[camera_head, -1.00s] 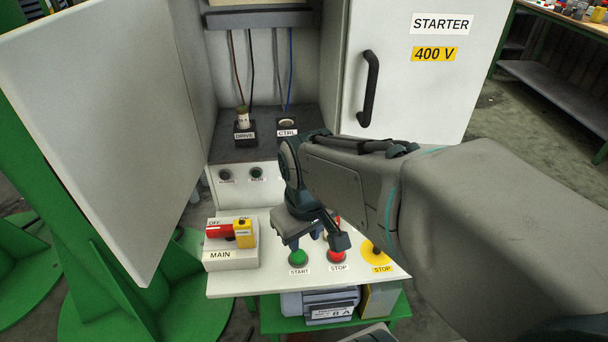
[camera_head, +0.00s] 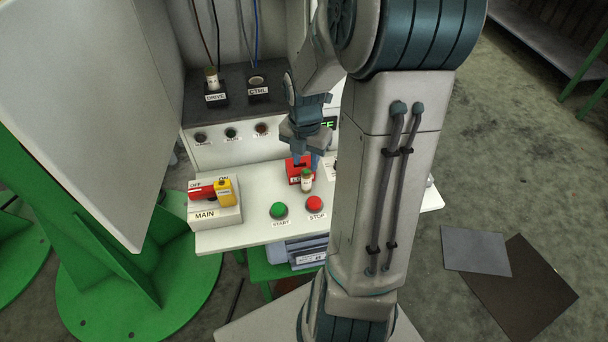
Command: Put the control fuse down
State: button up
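A small pale fuse with a brass-coloured cap and a green band (camera_head: 306,181) is upright over the white front panel, in front of a red box. My gripper (camera_head: 306,163) points down directly above it, with its fingertips at or just above the fuse's top. I cannot tell whether the fingers grip the cap or stand apart from it, nor whether the fuse's foot touches the panel. The CTRL socket (camera_head: 257,82) on the dark ledge shows no fuse. The DRIVE socket (camera_head: 213,91) beside it holds a fuse.
The red box (camera_head: 294,168) stands close behind the fuse. The green START button (camera_head: 278,210) and red STOP button (camera_head: 314,204) are in front. The MAIN switch (camera_head: 214,205) is at left. The open cabinet door (camera_head: 80,90) fills the left side.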

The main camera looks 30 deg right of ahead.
aim_at(306, 172)
jog(key=shift+w+d+f+n, duration=0.15)
jog(key=shift+d+f+n, duration=0.1)
jog(key=shift+f+n, duration=0.3)
notch_tip(306, 172, down, 7)
jog(key=shift+w+b, duration=0.15)
jog(key=shift+b, duration=0.8)
grip_shut()
jog(key=shift+r, duration=0.1)
